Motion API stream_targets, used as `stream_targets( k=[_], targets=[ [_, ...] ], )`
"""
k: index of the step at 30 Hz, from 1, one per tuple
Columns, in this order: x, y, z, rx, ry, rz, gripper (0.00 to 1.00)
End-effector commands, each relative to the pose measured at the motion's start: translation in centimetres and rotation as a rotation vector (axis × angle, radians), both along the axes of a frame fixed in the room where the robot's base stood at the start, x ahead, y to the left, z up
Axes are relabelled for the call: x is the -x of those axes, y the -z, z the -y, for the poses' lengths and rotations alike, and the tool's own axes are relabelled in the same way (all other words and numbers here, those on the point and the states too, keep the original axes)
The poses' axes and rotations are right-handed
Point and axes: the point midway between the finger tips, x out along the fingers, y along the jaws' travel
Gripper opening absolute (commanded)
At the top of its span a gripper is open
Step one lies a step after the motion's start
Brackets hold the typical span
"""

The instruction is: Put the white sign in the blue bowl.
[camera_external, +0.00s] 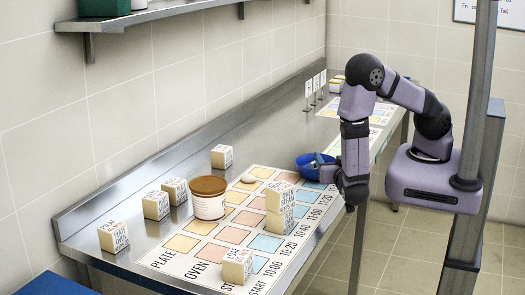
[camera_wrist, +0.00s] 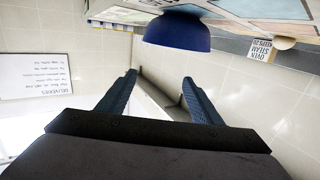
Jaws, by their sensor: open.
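Three small white signs (camera_external: 316,82) stand upright on thin stems at the far end of the counter, near the wall. I cannot tell which one the task means. The blue bowl (camera_external: 310,165) sits on the printed mat, partly hidden behind my gripper. In the wrist view the blue bowl (camera_wrist: 178,32) shows at the top middle, beyond my fingertips.
Several lettered cream blocks (camera_external: 156,205) stand on the steel counter, and some are stacked on the mat (camera_external: 190,262). A brown-lidded tub (camera_external: 208,198) stands left of the middle. A vertical post (camera_external: 478,110) is at right. A shelf (camera_external: 150,15) is above left.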

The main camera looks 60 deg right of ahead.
Motion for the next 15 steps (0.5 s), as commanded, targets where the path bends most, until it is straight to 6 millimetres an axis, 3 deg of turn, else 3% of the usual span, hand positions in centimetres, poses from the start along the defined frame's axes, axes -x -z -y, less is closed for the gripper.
stream_targets(
  k=[6,15],
  targets=[
    [1.3,0.0,-2.2,-0.001,-0.002,0.000,0.59],
    [1.9,-0.2,-3.1,0.000,0.000,-0.001,0.59]
  ],
)
